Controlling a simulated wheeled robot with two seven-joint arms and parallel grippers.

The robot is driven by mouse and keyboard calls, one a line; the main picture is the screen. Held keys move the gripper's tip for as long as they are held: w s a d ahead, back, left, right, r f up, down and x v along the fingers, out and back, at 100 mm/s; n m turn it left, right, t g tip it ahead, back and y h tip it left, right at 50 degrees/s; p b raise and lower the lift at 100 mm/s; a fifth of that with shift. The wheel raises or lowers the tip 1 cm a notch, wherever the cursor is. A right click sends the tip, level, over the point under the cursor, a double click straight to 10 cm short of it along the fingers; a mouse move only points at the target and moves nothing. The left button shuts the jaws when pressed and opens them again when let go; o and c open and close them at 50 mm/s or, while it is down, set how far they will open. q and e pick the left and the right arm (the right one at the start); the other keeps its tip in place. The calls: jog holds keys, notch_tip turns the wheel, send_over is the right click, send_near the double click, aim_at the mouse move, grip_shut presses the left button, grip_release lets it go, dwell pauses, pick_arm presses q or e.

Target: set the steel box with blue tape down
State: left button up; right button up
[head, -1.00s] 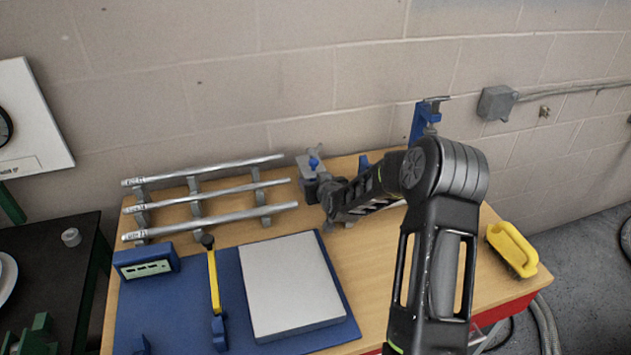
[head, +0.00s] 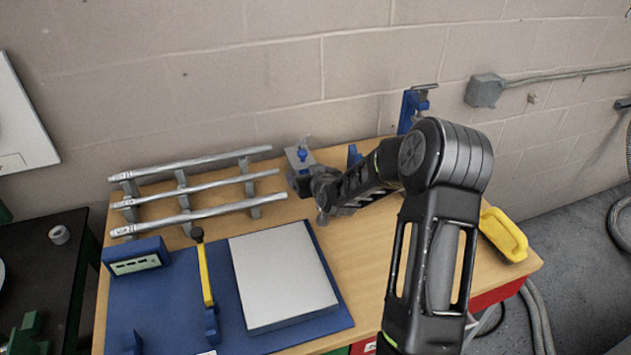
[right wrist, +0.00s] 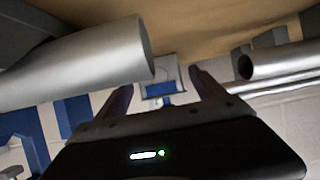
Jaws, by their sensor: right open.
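The steel box with blue tape (head: 298,158) is a small grey box with a blue patch, at the back of the wooden workbench (head: 350,258), right of the pipe rack. My right gripper (head: 318,190) is just in front of it, pointing back toward it. In the right wrist view, the box (right wrist: 160,72) shows beyond the fingertips, in line with the gap between them. The right gripper (right wrist: 163,88) is open, with nothing seen gripped. The box's underside is hard to make out. My left gripper is out of view.
Steel pipes (head: 200,213) lie on a rack at left. A grey plate (head: 283,273) lies on a blue mat (head: 160,305) with a yellow-handled tool (head: 205,278). A blue clamp (head: 413,108) stands at the back edge. A yellow brush-like tool (head: 504,235) sits at right.

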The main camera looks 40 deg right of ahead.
jog(key=b+v, duration=0.1)
jog(key=v, duration=0.7)
jog(key=shift+s+a+r, duration=0.1)
jog(key=shift+s+r, duration=0.15)
jog(key=shift+s, duration=0.25)
